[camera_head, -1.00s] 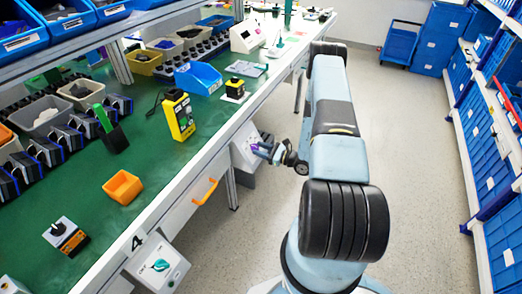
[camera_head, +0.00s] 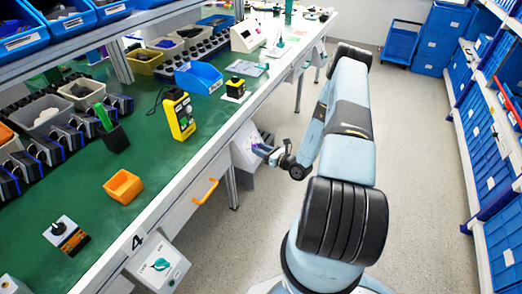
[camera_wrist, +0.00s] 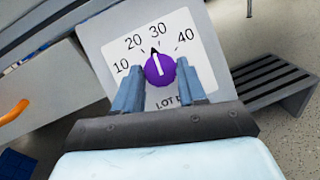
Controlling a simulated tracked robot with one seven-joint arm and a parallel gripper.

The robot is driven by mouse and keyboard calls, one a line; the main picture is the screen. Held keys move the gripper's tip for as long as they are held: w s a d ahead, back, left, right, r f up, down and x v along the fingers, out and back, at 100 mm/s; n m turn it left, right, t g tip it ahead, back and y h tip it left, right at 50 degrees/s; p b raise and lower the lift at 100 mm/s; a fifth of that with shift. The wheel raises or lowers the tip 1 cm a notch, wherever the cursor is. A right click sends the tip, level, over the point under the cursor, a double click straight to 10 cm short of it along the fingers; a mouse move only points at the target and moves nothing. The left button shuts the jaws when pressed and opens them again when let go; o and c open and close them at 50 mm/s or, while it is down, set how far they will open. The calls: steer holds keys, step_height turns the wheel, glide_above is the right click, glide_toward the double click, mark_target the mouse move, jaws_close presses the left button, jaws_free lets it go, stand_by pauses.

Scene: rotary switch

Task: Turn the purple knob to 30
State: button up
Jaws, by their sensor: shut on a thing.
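The purple knob (camera_wrist: 160,69) sits on a white dial plate marked 10, 20, 30 and 40 in the wrist view. Its white line and dark pointer aim up, just left of the 30 label. My gripper (camera_wrist: 159,78) has one blue finger on each side of the knob and is shut on it. In the head view my gripper (camera_head: 271,153) is at the grey switch box (camera_head: 243,145) under the bench edge. There the knob (camera_head: 257,147) is a small purple patch, partly hidden by the fingers.
The green bench (camera_head: 150,150) runs along the left, with an orange handle (camera_head: 205,193) below its edge. Another switch box with a teal knob (camera_head: 161,265) hangs nearer. Blue shelving (camera_head: 490,160) lines the right; the floor between is clear.

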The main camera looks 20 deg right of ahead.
steer(key=shift+r+m+h, duration=0.1)
steer(key=shift+m+h, duration=1)
steer(key=shift+m, duration=0.9)
steer(key=shift+t, duration=0.3)
steer(key=o, duration=1.1)
steer(key=shift+a, duration=0.1)
steer(key=shift+c, duration=0.2)
steer(key=shift+s, duration=0.1)
steer(key=v, duration=1.3)
steer(key=shift+s, duration=0.3)
